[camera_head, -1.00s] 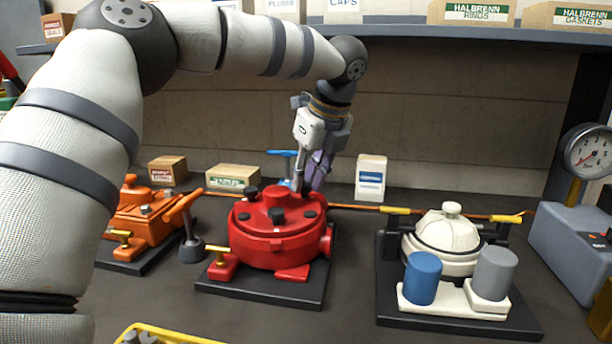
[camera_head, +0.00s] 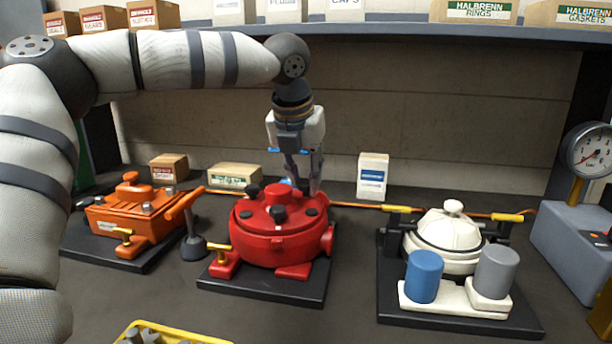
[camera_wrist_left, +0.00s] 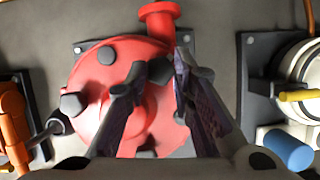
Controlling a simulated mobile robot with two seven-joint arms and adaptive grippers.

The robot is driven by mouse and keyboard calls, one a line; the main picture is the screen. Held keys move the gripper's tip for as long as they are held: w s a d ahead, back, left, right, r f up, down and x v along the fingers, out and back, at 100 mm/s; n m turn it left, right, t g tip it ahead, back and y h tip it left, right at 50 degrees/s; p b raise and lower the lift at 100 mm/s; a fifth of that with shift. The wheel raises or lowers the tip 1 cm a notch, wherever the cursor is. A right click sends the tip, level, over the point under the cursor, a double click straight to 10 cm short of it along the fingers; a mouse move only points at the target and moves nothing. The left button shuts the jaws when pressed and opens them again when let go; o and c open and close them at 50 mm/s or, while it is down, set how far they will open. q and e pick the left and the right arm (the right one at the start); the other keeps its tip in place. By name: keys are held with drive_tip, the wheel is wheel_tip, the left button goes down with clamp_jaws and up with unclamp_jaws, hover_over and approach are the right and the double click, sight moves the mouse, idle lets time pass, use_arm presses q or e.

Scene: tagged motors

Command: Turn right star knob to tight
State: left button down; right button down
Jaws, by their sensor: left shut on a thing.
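A red round motor housing (camera_head: 268,248) stands on a black base plate at the middle of the bench, with several black knobs on top. My left gripper (camera_head: 303,188) reaches down from above at its back right edge. In the left wrist view the two fingers (camera_wrist_left: 156,76) stand on either side of a black knob, the right star knob (camera_wrist_left: 160,69), and the gripper is shut on it. Another black knob (camera_head: 279,213) is at the front of the top. My right gripper is not in view.
An orange motor (camera_head: 128,216) stands to the left, with an orange-handled lever (camera_head: 193,240) between it and the red housing. A white domed motor (camera_head: 447,232) with a blue cylinder (camera_head: 423,277) stands right. A gauge (camera_head: 588,152) is far right, a yellow-rimmed bin (camera_head: 180,334) in front.

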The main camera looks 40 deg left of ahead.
use_arm(q)
drive_tip(key=m+h, duration=0.1)
drive_tip(key=m, duration=0.3)
drive_tip(key=m+h, duration=0.1)
drive_tip(key=m, duration=0.1)
drive_tip(key=shift+a+r+t+h, duration=0.15)
drive_tip(key=shift+a+t+h, duration=0.1)
drive_tip(key=shift+t+h, duration=0.05)
drive_tip(key=shift+w+a+r+m+h, duration=0.1)
drive_tip(key=shift+m+h, duration=0.3)
drive_tip(key=shift+m, duration=0.8)
drive_tip(key=shift+a+m+h, duration=0.1)
drive_tip(key=shift+m+h, duration=0.3)
drive_tip(key=shift+m, duration=0.8)
drive_tip(key=shift+r, duration=0.1)
drive_tip(key=c, duration=1.7)
unclamp_jaws()
drive_tip(key=shift+o, duration=0.2)
drive_tip(key=shift+g, duration=0.4)
drive_tip(key=v, duration=1.2)
